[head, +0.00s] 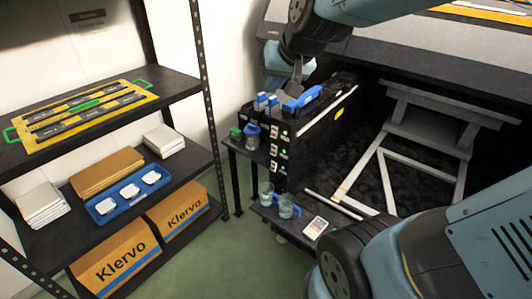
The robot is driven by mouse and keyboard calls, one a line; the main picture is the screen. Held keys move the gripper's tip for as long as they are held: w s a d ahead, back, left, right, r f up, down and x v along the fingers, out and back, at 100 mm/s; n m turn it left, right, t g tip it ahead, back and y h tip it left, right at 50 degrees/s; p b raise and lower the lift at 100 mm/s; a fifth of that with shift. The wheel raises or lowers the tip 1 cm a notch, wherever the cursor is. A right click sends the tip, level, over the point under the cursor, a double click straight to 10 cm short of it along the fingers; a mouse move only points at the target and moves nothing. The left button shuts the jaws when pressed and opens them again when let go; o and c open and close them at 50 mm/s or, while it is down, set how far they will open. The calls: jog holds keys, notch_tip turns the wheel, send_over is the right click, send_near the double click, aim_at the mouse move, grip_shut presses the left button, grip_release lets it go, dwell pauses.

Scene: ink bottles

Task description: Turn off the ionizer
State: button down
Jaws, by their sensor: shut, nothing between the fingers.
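I cannot tell for sure which thing is the ionizer. A blue device with a long handle-like shape (303,98) lies on top of a black cabinet (312,130) and may be it; no switch can be made out. My gripper (297,86) reaches down from the top of the head view, close above or beside the blue device. Its fingers are shut and empty. I cannot tell whether they touch the device. My arm hides part of the area behind it.
Small blue-capped bottles (260,101) stand left of the blue device. A shelf rack (190,82) at left holds a yellow tray (75,115) and Klervo boxes (115,262). Green floor (230,255) is clear between.

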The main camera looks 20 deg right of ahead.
aim_at(273, 154)
jog(key=w+a+f+m+t, duration=0.1)
jog(key=w+a+f+m, duration=0.15)
jog(key=w, duration=0.35)
jog(key=w+a+f+m+t+h, duration=0.1)
jog(key=w+a+f, duration=0.1)
jog(key=w+f, duration=0.35)
jog(key=w+a+f+m+t, duration=0.1)
jog(key=w+a+f, duration=0.15)
jog(key=w, duration=0.45)
jog(key=w+f+m+h, duration=0.3)
jog(key=w+f+h, duration=0.15)
jog(key=f, duration=0.75)
jog(key=s+d+f+m+g+h, duration=0.1)
jog(key=s+f+h, duration=0.2)
jog(key=f, duration=0.4)
jog(key=s+d+f+m+h, duration=0.1)
jog(key=s+f+h, duration=0.2)
jog(key=f+h, duration=0.2)
notch_tip(273, 154, down, 3)
jog(key=shift+s+d+r+g, duration=0.1)
jog(key=shift+s+d+g, duration=0.15)
jog(key=shift+g, duration=0.15)
jog(key=shift+m, duration=0.25)
jog(key=x, duration=1.4)
jog(key=shift+d+r, duration=0.1)
jog(key=shift+r, duration=0.1)
